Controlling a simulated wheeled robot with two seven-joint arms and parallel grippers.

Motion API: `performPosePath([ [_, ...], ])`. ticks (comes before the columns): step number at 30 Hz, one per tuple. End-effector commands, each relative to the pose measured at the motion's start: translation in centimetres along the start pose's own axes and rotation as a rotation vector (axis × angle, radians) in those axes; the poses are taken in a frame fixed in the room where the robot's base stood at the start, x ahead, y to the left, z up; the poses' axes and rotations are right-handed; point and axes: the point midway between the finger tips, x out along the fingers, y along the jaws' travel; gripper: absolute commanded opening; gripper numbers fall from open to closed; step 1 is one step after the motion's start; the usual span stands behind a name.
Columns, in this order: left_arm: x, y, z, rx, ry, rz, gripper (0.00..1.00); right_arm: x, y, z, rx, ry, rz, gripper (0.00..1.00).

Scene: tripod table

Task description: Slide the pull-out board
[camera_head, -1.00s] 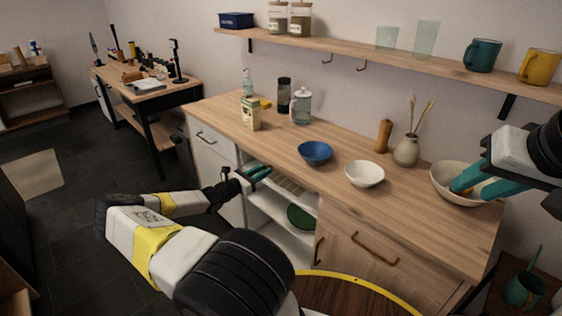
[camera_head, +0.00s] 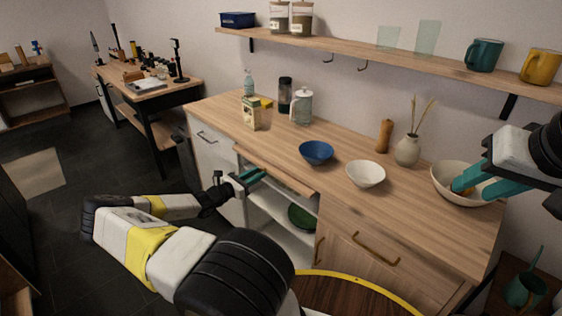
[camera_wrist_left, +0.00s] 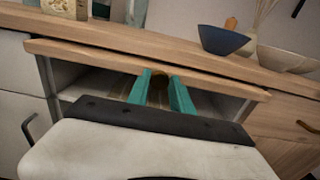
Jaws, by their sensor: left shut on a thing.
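The pull-out board (camera_head: 290,182) is a wooden board just under the countertop, above the open shelf bay. Its front edge stands out a little beyond the counter edge. In the left wrist view the board (camera_wrist_left: 90,57) runs across the picture. My left gripper (camera_head: 252,175) is at the board's front, its teal fingers (camera_wrist_left: 161,90) shut around a dark round knob (camera_wrist_left: 159,86) just below the board's edge. How the knob joins the board is partly hidden. My right gripper (camera_head: 484,186) is open above the cream bowl (camera_head: 445,181), apart from the board.
The counter (camera_head: 260,143) carries a carton (camera_head: 252,113), a glass jug (camera_head: 302,106), a blue bowl (camera_head: 316,152), a white bowl (camera_head: 365,174) and a vase (camera_head: 407,150). A green bowl (camera_head: 300,215) sits in the bay below. A round wooden table (camera_head: 350,297) is near my base.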

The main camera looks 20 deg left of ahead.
Motion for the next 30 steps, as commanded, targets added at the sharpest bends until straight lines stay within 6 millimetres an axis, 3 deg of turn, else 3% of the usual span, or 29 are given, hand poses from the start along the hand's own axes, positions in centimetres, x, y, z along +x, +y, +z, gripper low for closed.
performPosePath([
  [12,-12.9,0.1,0.0,0.001,0.002,0.003,0.00,0.0,0.0,0.0,0.000,0.000,0.000,0.36],
  [18,-17.8,0.0,0.0,0.002,0.002,0.001,0.00,0.0,0.0,0.0,0.000,0.000,0.000,0.36],
  [24,-20.7,0.0,0.0,0.002,0.001,0.000,0.00,0.0,0.0,0.0,0.000,0.000,0.000,0.36],
  [30,-21.9,0.0,0.0,0.001,-0.001,0.000,0.00,0.0,0.0,0.0,0.000,0.000,0.000,0.36],
])
